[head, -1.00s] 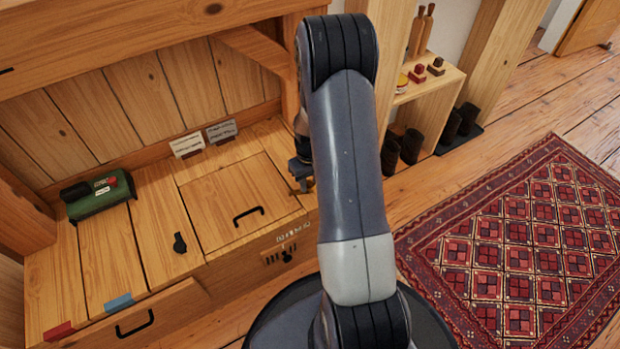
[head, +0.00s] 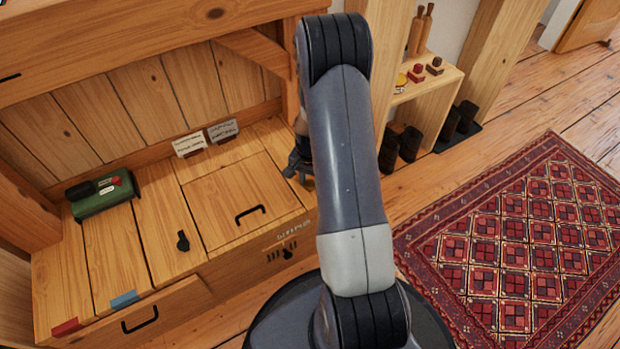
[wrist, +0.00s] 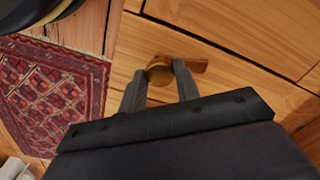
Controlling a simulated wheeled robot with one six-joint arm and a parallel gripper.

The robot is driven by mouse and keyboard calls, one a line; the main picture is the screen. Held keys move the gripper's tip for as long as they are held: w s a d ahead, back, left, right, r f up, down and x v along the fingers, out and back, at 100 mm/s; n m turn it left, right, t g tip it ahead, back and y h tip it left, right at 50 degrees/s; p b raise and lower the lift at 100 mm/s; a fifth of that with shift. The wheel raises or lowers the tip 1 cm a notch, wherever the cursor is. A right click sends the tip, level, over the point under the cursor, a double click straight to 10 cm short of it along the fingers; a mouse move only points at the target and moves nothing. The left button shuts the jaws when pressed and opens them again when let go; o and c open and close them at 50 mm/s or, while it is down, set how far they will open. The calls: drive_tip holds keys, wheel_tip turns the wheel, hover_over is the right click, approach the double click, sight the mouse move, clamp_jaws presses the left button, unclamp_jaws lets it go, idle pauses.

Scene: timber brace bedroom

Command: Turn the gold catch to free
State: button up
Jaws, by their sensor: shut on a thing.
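The gold catch (wrist: 160,70) shows in the wrist view, a round knob with a flat lever reaching right from it along pale timber. My gripper (wrist: 160,84) has its two dark fingers on either side of the knob and is shut on it. In the head view my gripper (head: 298,162) is partly covered by my arm, at the right end of the timber bench. I cannot make out the gold catch in the head view.
The bench (head: 110,250) has a lid with a black handle (head: 250,212), a black catch (head: 182,241), a green box (head: 102,196) and two cards (head: 205,138). A red rug (head: 510,240) lies on the floor at right. Dark boots (head: 400,145) stand by a small shelf (head: 440,82).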

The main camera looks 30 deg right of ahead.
sight(310, 183)
drive_tip(key=shift+m, duration=1.6)
drive_tip(key=o, duration=1)
drive_tip(key=shift+c, duration=0.2)
drive_tip(key=shift+r, duration=0.1)
wheel_tip(310, 183, up, 11)
drive_tip(key=p, duration=0.4)
drive_tip(key=shift+f, duration=0.2)
